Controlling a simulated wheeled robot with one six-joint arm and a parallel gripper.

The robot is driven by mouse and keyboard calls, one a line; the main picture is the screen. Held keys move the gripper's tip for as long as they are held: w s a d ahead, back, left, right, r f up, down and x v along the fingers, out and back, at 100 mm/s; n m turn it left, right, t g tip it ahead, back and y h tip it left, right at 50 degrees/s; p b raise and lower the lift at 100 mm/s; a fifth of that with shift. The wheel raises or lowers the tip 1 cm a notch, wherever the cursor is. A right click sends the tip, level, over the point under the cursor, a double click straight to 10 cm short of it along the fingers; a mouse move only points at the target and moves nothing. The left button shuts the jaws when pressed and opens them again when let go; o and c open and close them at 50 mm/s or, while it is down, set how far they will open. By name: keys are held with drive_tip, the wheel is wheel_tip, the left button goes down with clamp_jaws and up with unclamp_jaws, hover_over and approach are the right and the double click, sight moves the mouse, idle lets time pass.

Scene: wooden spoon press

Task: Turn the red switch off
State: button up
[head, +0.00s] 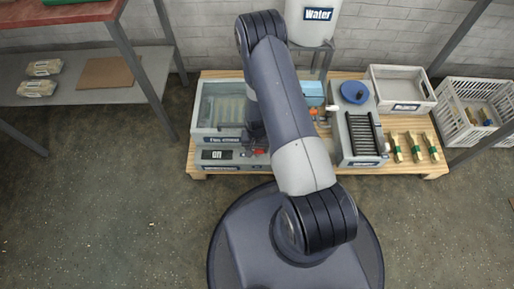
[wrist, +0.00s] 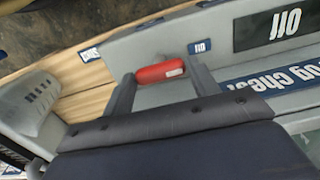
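The red switch (wrist: 160,73) shows in the wrist view as a short red handle on the grey front of the fog chest. In the head view it is a small red spot (head: 258,151) beside my arm. My gripper (wrist: 162,88) is open in the wrist view, one grey finger near each end of the red handle. I cannot tell whether either finger touches it. Small blue labels sit left (wrist: 90,55) and right (wrist: 200,47) of the handle.
The fog chest (head: 222,103) stands on a wooden platform (head: 428,170). A grey roller machine (head: 358,130), wooden spoons (head: 414,146), a white crate (head: 402,90) and a white basket (head: 452,125) are to the right. A shelf (head: 100,77) stands left. The front floor is clear beside my base.

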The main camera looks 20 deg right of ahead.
sight(257, 150)
drive_tip(key=shift+o, duration=0.5)
drive_tip(key=shift+r, duration=0.1)
wheel_tip(257, 150, up, 11)
drive_tip(key=p, duration=0.3)
drive_tip(key=shift+f+p, duration=0.2)
drive_tip(key=shift+p, duration=0.1)
wheel_tip(257, 150, down, 11)
drive_tip(key=b, duration=0.3)
drive_tip(key=shift+b, duration=0.35)
drive_tip(key=shift+r, duration=0.1)
